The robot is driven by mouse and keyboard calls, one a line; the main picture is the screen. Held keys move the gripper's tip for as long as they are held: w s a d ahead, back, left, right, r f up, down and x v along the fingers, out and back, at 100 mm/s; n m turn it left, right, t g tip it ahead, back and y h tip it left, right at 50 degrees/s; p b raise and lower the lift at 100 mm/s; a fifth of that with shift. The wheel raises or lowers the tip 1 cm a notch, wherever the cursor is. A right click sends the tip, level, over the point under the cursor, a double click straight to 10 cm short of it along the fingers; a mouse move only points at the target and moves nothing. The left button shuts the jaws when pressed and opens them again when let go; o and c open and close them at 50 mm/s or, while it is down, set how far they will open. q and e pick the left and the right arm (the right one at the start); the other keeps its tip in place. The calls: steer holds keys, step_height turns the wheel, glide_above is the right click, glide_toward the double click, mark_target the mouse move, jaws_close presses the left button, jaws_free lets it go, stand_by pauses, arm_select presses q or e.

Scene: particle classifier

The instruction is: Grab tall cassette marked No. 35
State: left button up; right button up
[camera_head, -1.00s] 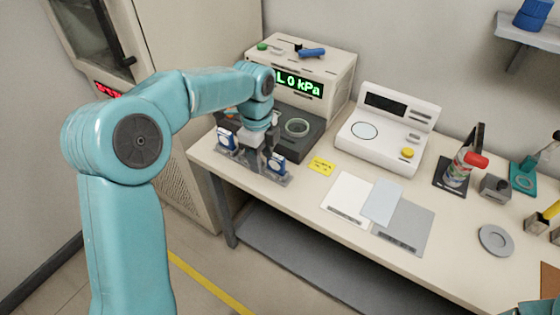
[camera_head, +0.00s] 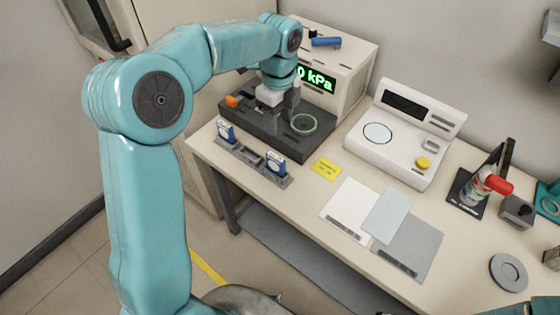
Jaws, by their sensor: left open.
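Two white cassettes with blue edges stand upright in a grey rack (camera_head: 250,159) at the front left of the bench. One is the left cassette (camera_head: 226,131), the other the right cassette (camera_head: 276,163). Their numbers are too small to read, so I cannot tell which is No. 35. My left gripper (camera_head: 275,112) is open, with its fingers pointing down over the dark platform behind the rack. It appears apart from both cassettes and empty. My right gripper is out of view.
The dark platform (camera_head: 307,148) bears a pale green ring (camera_head: 304,123) and an orange piece (camera_head: 232,101). Behind is a beige pressure unit (camera_head: 352,75). A white instrument (camera_head: 400,130), a yellow note (camera_head: 326,168) and flat sheets (camera_head: 349,205) lie to the right.

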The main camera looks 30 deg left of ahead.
arm_select(q)
glide_toward(276, 156)
steer(key=f, duration=0.5)
steer(key=shift+s+d+f, duration=0.1)
steer(key=shift+d+f, duration=0.1)
steer(key=shift+f, duration=0.05)
steer(key=shift+s+a+f, duration=0.1)
steer(key=shift+s+f, duration=0.05)
steer(key=shift+f, duration=0.4)
step_height(276, 156, down, 4)
steer(key=shift+a+f+p, duration=0.15)
steer(key=shift+f+p, duration=0.1)
steer(key=shift+p, duration=0.35)
jaws_close()
